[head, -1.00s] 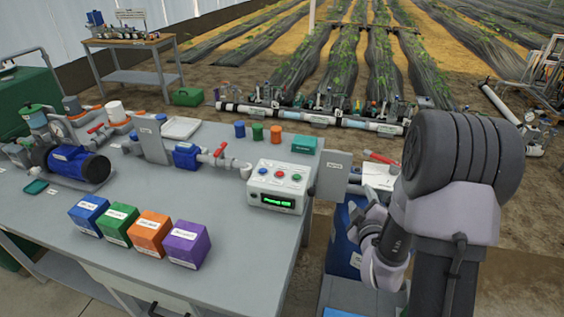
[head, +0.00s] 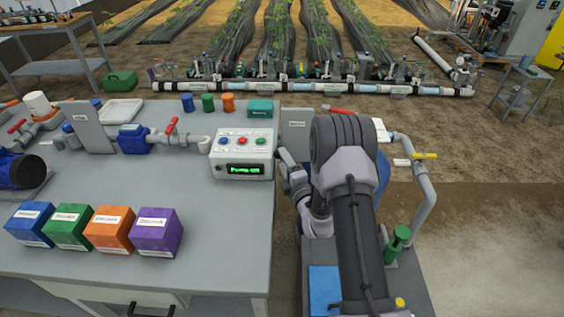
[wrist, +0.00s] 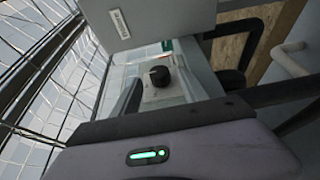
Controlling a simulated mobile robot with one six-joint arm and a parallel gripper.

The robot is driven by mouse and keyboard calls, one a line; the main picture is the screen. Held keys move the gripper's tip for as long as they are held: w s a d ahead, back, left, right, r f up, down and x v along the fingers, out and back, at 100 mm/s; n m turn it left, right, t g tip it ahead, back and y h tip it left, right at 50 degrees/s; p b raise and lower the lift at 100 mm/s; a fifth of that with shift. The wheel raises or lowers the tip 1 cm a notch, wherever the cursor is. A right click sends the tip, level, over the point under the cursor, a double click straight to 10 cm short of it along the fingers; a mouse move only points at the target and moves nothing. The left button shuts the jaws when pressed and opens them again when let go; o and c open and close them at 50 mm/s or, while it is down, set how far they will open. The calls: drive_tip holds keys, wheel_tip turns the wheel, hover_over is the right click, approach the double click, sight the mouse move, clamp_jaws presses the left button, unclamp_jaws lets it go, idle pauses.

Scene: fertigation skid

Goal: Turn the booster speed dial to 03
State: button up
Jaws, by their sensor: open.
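A black round knob (wrist: 159,75) on a light grey plate shows in the wrist view, below a grey box with a white label (wrist: 125,22). It looks like the speed dial, but no number or pointer mark on it is readable. In the head view the grey box (head: 296,130) stands at the right end of the bench, and the knob is not visible there. My gripper (head: 284,158) is beside this box, partly hidden by my own arm. It is open and empty, with the knob ahead of it and apparently apart from it.
Several colored boxes stand at the bench front. A pipe with a yellow-handled valve (head: 425,156) rises to the right of my arm. The bench (head: 200,215) middle is clear.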

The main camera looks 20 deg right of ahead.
drive_tip(key=shift+w, duration=0.9)
clamp_jaws()
drive_tip(key=shift+r, duration=0.1)
drive_tip(key=shift+r, duration=0.1)
